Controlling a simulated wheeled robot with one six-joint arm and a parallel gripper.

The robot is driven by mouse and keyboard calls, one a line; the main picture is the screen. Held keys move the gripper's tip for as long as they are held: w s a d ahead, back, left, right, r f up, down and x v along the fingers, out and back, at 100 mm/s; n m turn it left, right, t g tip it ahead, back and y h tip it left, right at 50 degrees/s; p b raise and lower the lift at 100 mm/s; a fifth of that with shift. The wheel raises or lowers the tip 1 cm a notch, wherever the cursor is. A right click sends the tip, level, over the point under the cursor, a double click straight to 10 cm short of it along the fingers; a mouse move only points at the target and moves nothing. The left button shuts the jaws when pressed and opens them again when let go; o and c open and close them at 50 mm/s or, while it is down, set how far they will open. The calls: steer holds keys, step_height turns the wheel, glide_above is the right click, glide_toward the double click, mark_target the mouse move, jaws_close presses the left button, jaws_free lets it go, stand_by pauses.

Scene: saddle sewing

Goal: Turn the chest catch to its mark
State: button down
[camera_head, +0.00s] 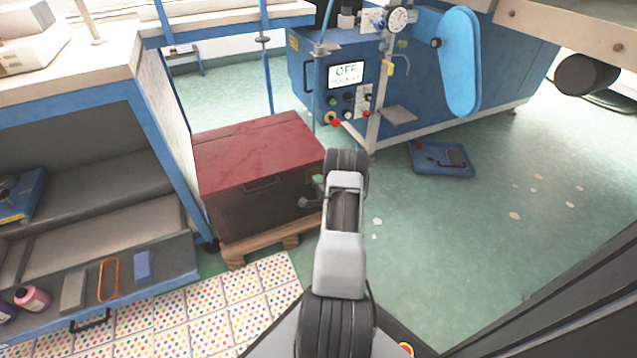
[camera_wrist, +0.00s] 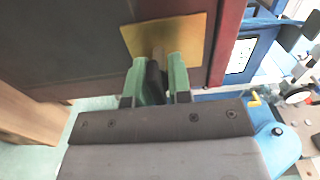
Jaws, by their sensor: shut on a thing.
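The chest (camera_head: 258,170) has a red lid and a dark body, and stands on a wooden pallet left of my arm in the head view. In the wrist view its dark front (camera_wrist: 65,45) fills the upper left. A brass plate (camera_wrist: 190,38) is fixed to it, and the catch (camera_wrist: 158,58) stands out from the plate as a short dark bar. My gripper (camera_wrist: 157,78) has green fingers, one on each side of the catch, and is shut on it. In the head view the gripper (camera_head: 318,182) is partly hidden behind my arm at the chest. No mark is clear to me.
A blue machine (camera_head: 420,75) with an OFF screen stands behind the chest. A blue tray (camera_head: 440,160) lies on the green floor to the right. A shelf unit (camera_head: 90,130) stands close on the left. The floor right of my arm is mostly clear, with pale scraps.

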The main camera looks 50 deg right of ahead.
stand_by(0.3)
steer(key=c, duration=1.2)
jaws_free()
steer(key=p+v, duration=0.4)
steer(key=v, duration=1)
steer(key=shift+w, duration=0.1)
